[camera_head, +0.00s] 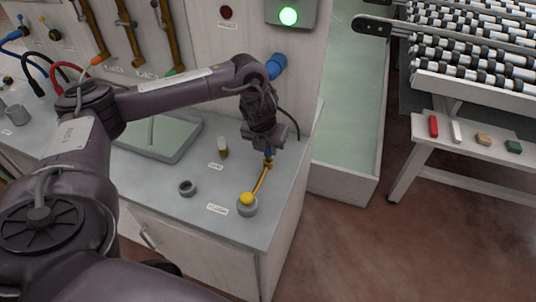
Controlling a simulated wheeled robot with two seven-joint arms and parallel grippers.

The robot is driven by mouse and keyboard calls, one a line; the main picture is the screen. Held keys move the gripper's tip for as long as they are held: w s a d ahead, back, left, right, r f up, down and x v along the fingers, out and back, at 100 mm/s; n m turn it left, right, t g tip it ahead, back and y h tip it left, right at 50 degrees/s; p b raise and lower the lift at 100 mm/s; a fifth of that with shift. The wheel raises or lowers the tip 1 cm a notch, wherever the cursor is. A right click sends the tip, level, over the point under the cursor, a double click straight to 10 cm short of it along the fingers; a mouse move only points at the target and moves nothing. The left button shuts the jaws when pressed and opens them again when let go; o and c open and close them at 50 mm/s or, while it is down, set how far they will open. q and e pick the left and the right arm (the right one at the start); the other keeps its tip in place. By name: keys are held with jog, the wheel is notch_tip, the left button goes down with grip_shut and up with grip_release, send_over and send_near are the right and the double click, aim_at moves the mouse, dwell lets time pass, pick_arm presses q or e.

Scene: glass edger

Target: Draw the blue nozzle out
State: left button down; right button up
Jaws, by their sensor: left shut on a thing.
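A thin brass-coloured stem (261,180) runs down and left from the blue piece to a yellow ball (246,198). The ball is at the mouth of a grey cup (248,209) near the bench's front right edge. I cannot tell whether the ball rests in the cup or just above it. The fingertips are small and partly hidden. My right gripper is not in view.
A shallow tray (160,139) lies behind. A thick blue fitting (277,66) juts from the panel. A long trough (345,125) runs on the right.

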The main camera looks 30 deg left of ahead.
pick_arm(q)
jog(key=shift+r+p, duration=1)
jog(key=shift+r, duration=0.35)
notch_tip(320, 180, up, 4)
jog(key=p, duration=0.3)
jog(key=shift+p, duration=0.3)
